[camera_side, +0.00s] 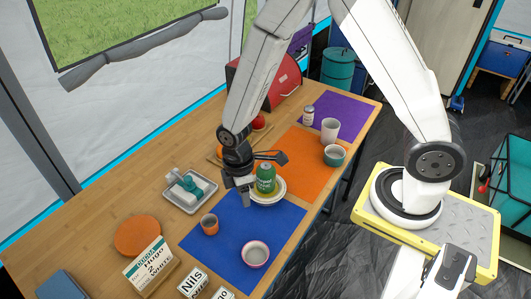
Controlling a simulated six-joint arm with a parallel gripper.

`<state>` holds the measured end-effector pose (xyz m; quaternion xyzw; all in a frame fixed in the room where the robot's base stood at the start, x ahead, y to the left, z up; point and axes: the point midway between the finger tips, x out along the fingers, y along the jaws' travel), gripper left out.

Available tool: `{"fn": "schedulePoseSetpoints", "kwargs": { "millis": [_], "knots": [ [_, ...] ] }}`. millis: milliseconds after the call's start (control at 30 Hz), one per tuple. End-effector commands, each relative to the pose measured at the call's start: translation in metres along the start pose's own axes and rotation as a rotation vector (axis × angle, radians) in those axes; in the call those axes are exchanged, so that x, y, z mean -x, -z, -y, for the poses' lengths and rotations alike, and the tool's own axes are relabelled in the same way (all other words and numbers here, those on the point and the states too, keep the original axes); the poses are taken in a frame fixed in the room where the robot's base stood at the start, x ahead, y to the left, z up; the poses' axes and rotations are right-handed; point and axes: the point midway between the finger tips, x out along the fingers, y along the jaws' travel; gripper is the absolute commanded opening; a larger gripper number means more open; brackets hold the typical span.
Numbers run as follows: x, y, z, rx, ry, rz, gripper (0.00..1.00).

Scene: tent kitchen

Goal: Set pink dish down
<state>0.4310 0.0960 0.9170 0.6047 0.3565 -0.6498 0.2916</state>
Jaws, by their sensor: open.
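The pink dish (255,254), a small round bowl with a pink rim and pale inside, sits upright on the blue mat (222,238), near its front edge. My gripper (258,178) is open, above the back part of the blue mat and apart from the dish. Its jaws are close to a green can (265,181) that stands on a pale plate (282,191). I cannot tell whether the can is between the jaws or behind them.
A tray with bottles (190,205) is to the left. Name cards (148,266) stand at front left. Bare wood (85,218) is at far left.

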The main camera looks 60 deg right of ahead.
Motion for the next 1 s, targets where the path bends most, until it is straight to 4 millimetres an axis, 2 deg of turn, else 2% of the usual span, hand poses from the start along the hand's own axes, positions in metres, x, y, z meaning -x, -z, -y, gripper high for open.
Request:
{"fn": "schedulePoseSetpoints", "kwargs": {
  "millis": [33,200,500,733,1000],
  "knots": [
    [0.012,-0.006,-0.004,-0.060,-0.020,-0.018,0.42],
    [0.046,-0.028,-0.011,-0.281,-0.077,-0.071,0.42],
    [0.094,-0.072,-0.015,-0.669,-0.162,-0.187,0.42],
    [0.113,-0.096,-0.012,-0.879,-0.198,-0.260,0.42],
    [0.117,-0.103,-0.010,-0.942,-0.206,-0.281,0.42]
  ]
}}
